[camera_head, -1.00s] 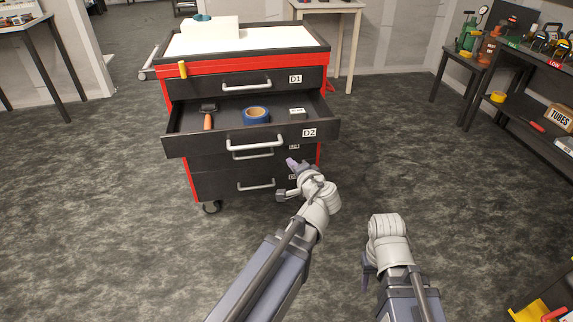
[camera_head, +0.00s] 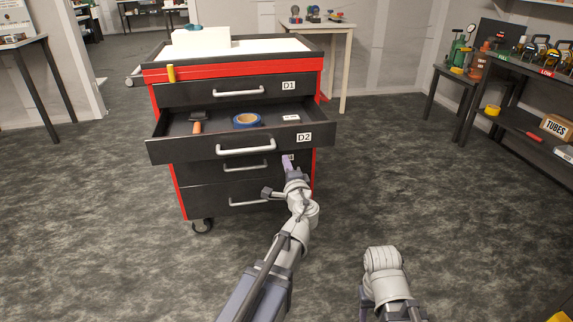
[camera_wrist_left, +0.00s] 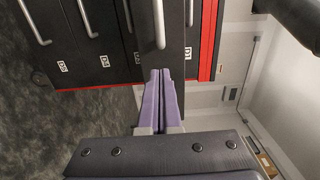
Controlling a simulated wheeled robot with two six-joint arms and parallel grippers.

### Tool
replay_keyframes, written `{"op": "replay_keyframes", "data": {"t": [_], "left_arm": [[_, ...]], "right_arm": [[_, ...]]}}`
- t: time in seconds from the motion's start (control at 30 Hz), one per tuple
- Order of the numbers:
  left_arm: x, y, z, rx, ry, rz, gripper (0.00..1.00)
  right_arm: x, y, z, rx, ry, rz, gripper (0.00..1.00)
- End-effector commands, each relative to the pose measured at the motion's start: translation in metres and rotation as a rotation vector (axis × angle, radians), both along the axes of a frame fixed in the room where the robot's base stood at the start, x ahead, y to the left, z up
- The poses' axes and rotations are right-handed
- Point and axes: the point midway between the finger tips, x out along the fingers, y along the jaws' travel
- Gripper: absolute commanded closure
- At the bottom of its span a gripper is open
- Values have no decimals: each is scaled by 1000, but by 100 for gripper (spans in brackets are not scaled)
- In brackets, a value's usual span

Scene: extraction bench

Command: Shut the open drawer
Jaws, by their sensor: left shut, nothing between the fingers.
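The drawer D2 (camera_head: 180,150) of the red and black tool cart is pulled out, with its silver handle (camera_head: 246,147) on the front. Inside lie a blue tape roll (camera_head: 247,120), an orange-handled tool (camera_head: 197,126) and a small labelled item (camera_head: 290,118). My left gripper (camera_head: 287,161) is shut and empty, just below the D2 front near its right part. In the left wrist view its purple fingertips (camera_wrist_left: 160,73) point at a drawer front (camera_wrist_left: 172,45) close by; I cannot tell whether they touch. My right gripper (camera_head: 366,300) is low and mostly hidden beside its arm.
Drawer D1 (camera_head: 190,94) above and the lower drawers (camera_head: 190,200) look shut. The cart stands on castors (camera_head: 202,226) on dark carpet. A side table (camera_head: 335,28) is behind it and a dark shelf (camera_head: 510,120) is at the right. Floor around the cart is clear.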

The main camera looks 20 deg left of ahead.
Motion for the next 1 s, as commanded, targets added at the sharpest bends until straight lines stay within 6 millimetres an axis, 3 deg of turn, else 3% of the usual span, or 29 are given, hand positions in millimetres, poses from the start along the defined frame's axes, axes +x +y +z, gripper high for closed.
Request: {"op": "replay_keyframes", "data": {"t": [0.03, 0.2, 0.5, 1.0], "left_arm": [[15, 7, 0, 0, 0, 1, 100], [45, 26, 0, -1, -1, 2, 100], [81, 49, 0, -1, 0, 1, 100], [90, 55, 0, -1, 0, 0, 100]], "right_arm": [[0, 0, 0, 0, 0, 0, 50], [0, 0, 0, 0, 0, 0, 50], [0, 0, 0, 0, 0, 0, 50], [0, 0, 0, 0, 0, 0, 50]]}}
